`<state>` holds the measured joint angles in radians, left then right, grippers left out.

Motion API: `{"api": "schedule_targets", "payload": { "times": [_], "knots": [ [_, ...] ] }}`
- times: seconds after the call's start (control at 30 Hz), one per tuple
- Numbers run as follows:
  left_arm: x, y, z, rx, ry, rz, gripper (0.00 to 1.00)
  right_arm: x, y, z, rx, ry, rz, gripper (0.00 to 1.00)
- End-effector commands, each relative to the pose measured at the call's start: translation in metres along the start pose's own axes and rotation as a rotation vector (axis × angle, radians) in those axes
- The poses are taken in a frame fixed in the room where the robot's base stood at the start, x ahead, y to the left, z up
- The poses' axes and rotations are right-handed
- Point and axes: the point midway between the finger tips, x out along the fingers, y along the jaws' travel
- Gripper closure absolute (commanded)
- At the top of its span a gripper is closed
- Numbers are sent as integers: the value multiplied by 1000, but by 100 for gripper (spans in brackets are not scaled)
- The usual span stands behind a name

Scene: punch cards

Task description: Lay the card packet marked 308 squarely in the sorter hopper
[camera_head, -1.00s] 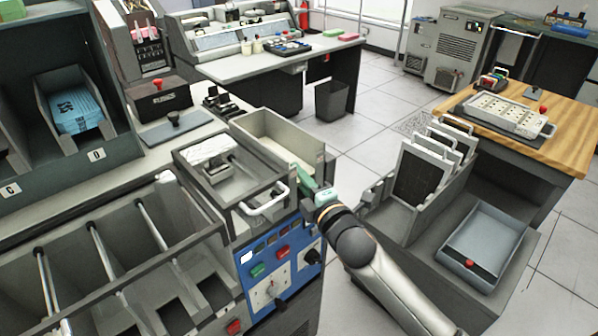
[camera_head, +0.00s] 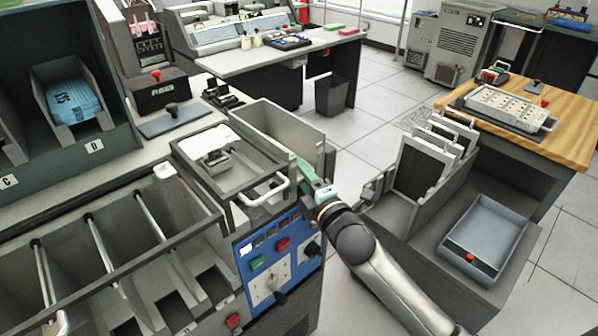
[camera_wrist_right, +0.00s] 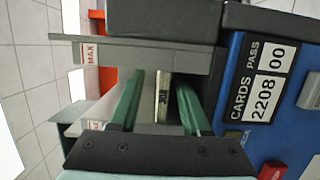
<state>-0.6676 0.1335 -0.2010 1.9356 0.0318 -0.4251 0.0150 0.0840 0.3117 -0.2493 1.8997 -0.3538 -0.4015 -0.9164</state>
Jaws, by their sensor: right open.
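The sorter hopper (camera_head: 283,122) is the pale open-topped box at the machine's right end in the head view. In the right wrist view its grey walls carry red MAX labels (camera_wrist_right: 91,54). A narrow pale packet edge, whose mark appears to read 308 (camera_wrist_right: 163,98), stands between my right gripper's fingers. My right gripper (camera_head: 304,168) is at the hopper's near right side. Its two green fingers (camera_wrist_right: 158,103) are apart, with gaps beside the packet edge. Most of the packet is hidden, and I cannot tell how squarely it lies. My left gripper is not in view.
A blue packet (camera_head: 72,97) lies in the rack slot labelled D. A handled frame (camera_head: 240,190) and blue control panel (camera_head: 272,258) stand close to the gripper.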

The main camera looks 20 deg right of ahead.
Motion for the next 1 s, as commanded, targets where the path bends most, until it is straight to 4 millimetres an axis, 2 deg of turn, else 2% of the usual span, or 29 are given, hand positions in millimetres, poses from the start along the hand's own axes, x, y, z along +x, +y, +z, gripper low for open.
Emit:
{"api": "schedule_targets", "payload": {
  "times": [0.27,0.7,1.0],
  "knots": [
    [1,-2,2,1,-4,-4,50,-9,-2,0,0,0,-3,53],
    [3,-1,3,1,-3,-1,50,-88,-2,0,1,0,-4,53],
    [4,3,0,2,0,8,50,-121,-1,0,1,0,-1,53]
  ]
}}
